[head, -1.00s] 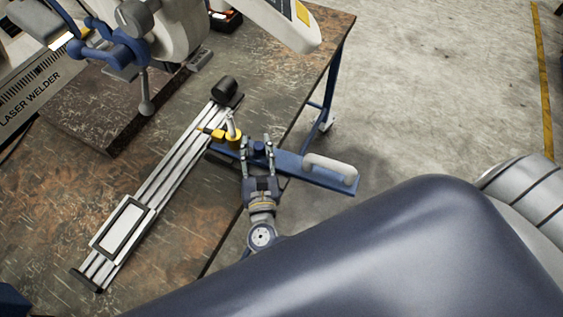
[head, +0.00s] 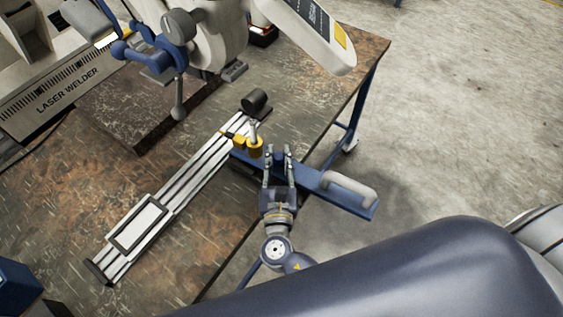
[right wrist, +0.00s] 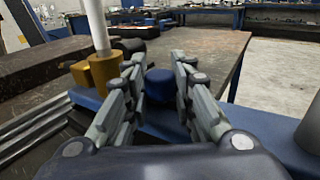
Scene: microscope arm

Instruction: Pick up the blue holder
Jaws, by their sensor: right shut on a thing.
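The blue holder (head: 311,180) is a long blue bar that sticks out past the table's edge, with a pale handle on its outer end. A round blue knob rises from it and shows between the fingers in the right wrist view (right wrist: 160,87). My right gripper (head: 279,155) is shut on this knob, one finger on each side; it also shows in the right wrist view (right wrist: 160,75). The fingers hide part of the bar. The holder is still level beside the rail. My left gripper is not in view.
A silver slotted rail (head: 180,190) with a black knob lies across the table (head: 180,265). A yellow fitting (head: 254,147) with a pale post stands close left of the gripper. The laser welder (head: 75,90) stands at the back left. Open floor lies right.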

